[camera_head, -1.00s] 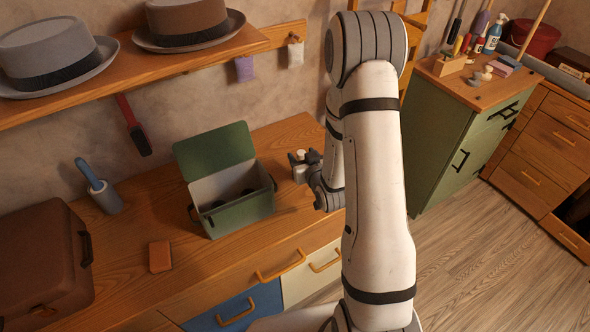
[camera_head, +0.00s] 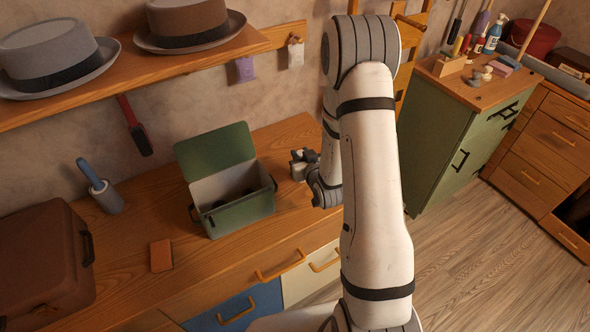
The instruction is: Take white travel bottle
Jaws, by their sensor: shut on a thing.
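My gripper (camera_head: 303,158) is above the right part of the wooden dresser top, just right of the open green box. It is shut on a small pale thing, which I take to be the white travel bottle (camera_head: 297,173). Only a little of the bottle shows below the fingers; the rest is hidden by the gripper. I cannot tell whether the bottle touches the dresser top.
The green box (camera_head: 238,215) stands with its lid up and dark things inside. A brown case (camera_head: 45,255), lint roller (camera_head: 106,195) and orange block (camera_head: 161,256) are on the dresser (camera_head: 215,262) to the left. A shelf with hats (camera_head: 190,22) hangs above.

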